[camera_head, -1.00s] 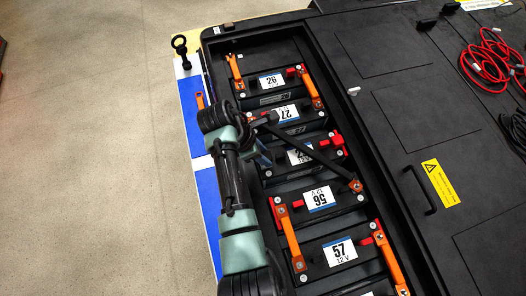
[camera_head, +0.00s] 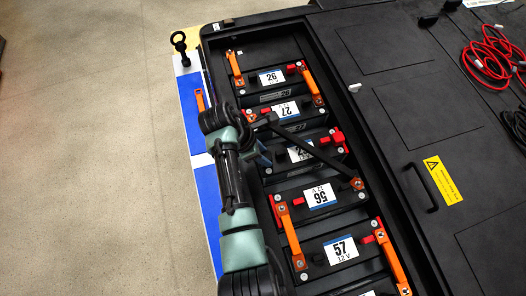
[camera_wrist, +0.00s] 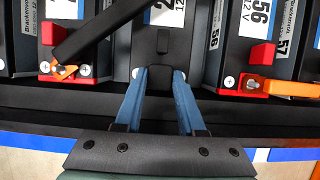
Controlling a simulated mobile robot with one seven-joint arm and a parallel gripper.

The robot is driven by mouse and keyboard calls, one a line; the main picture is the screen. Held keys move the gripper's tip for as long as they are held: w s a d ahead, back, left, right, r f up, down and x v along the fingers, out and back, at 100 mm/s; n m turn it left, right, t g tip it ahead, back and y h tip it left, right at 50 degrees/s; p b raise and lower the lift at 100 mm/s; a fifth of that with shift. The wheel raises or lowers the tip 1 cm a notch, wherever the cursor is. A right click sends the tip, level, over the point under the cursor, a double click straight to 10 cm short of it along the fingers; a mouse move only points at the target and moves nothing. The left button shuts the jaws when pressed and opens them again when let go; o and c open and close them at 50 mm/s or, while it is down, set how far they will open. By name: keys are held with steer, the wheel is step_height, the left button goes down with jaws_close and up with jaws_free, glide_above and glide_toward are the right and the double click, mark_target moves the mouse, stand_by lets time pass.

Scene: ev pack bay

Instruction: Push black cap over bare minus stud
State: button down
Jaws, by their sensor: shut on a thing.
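My gripper (camera_wrist: 162,76) is shut on the black cap (camera_wrist: 163,84), a dark block between its two blue fingers in the wrist view. The cap is at the near end of the middle battery module (camera_wrist: 162,40). In the head view my gripper (camera_head: 264,157) is at the left end of that module, partly hidden by my arm. The minus stud does not show; the cap and fingers cover that spot. I cannot tell whether the cap is seated. Silver screws show beside both fingertips.
A black bar (camera_head: 312,152) slants across the middle module. An orange-marked terminal (camera_wrist: 62,70) lies left of my gripper and a red terminal block (camera_wrist: 245,82) right. The black tray wall (camera_wrist: 60,99) runs close below the fingers. Orange busbars (camera_head: 290,235) join other modules.

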steer(key=shift+f, duration=0.2)
steer(key=shift+c, duration=2.1)
jaws_free()
steer(key=b+v, duration=0.1)
steer(key=v, duration=1.2)
